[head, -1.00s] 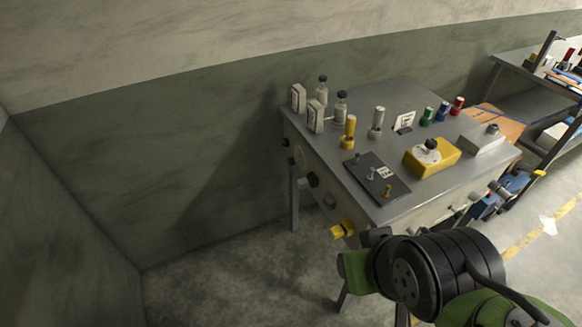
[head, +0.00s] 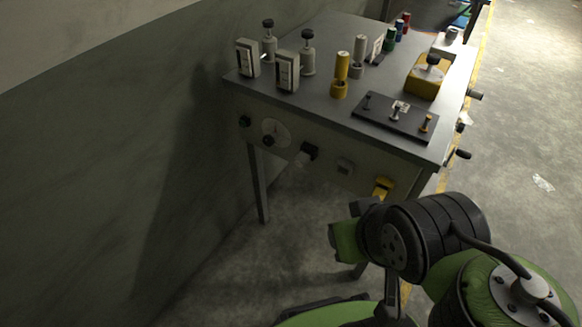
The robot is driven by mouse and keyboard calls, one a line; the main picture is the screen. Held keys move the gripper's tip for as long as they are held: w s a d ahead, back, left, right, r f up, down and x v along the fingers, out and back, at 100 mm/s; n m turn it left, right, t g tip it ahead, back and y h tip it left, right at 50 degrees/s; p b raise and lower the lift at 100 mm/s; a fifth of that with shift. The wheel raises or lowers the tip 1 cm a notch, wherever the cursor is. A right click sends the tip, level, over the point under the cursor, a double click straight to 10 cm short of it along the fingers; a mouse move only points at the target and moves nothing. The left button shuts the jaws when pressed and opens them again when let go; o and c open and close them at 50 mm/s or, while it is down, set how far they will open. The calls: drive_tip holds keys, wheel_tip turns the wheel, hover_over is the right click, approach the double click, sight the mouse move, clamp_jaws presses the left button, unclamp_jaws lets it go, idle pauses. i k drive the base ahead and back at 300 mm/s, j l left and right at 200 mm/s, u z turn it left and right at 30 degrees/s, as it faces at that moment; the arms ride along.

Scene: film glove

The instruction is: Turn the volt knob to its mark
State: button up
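No label naming the volt knob can be read from here. On the table's side panel is a pale round dial (head: 276,127) with a black knob (head: 267,141) at its lower edge. Another black knob (head: 244,121) sits left of it, and a larger black knob (head: 309,151) sits to its right. A yellow box (head: 425,82) on the tabletop also carries a black-topped knob (head: 433,60). Marks and pointer directions are too small to tell. My green and black arm shows at lower right, apart from the panel; my gripper cannot be made out.
The grey table (head: 325,100) holds white switch boxes (head: 287,72), a yellow post (head: 341,78) and a dark plate with small levers (head: 396,117). A yellow fitting (head: 382,188) and several handles stick out from its sides. Floor in front of the panel is clear; a wall stands left.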

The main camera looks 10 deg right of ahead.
sight(268, 140)
drive_tip(key=i+j+u, duration=0.15)
drive_tip(key=u, duration=0.3)
drive_tip(key=i+j+u, duration=0.1)
drive_tip(key=i+u, duration=0.15)
drive_tip(key=u, duration=0.2)
drive_tip(key=i+u, duration=0.2)
drive_tip(key=u, duration=0.25)
drive_tip(key=i+u, duration=0.2)
drive_tip(key=u, duration=0.2)
